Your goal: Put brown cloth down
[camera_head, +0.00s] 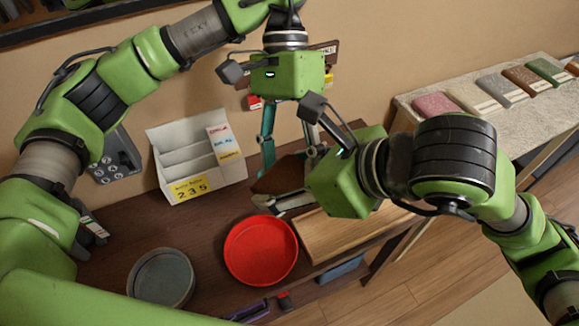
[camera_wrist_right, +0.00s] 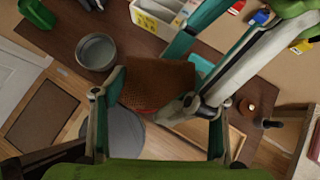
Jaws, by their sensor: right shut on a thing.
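The brown cloth (camera_head: 278,178) is a flat folded piece, held tilted between the fingers of my right gripper (camera_head: 292,183). In the right wrist view the cloth (camera_wrist_right: 158,80) spans between the two fingertips of that gripper (camera_wrist_right: 152,100). It appears to be above the dark table, behind the red round tray (camera_head: 261,251); any gap below it is hard to judge. My left gripper (camera_head: 289,150) points down just behind the cloth, its fingers apart and nothing seen between them. Part of the cloth is hidden by my right gripper in the head view.
A grey round bowl (camera_head: 160,278) and a white tiered holder (camera_head: 197,163) stand on the dark table (camera_head: 125,225). A light wooden board (camera_head: 345,232) lies right of the red tray. A shelf (camera_head: 440,86) at right holds several folded cloths, including a brown one (camera_head: 528,80).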

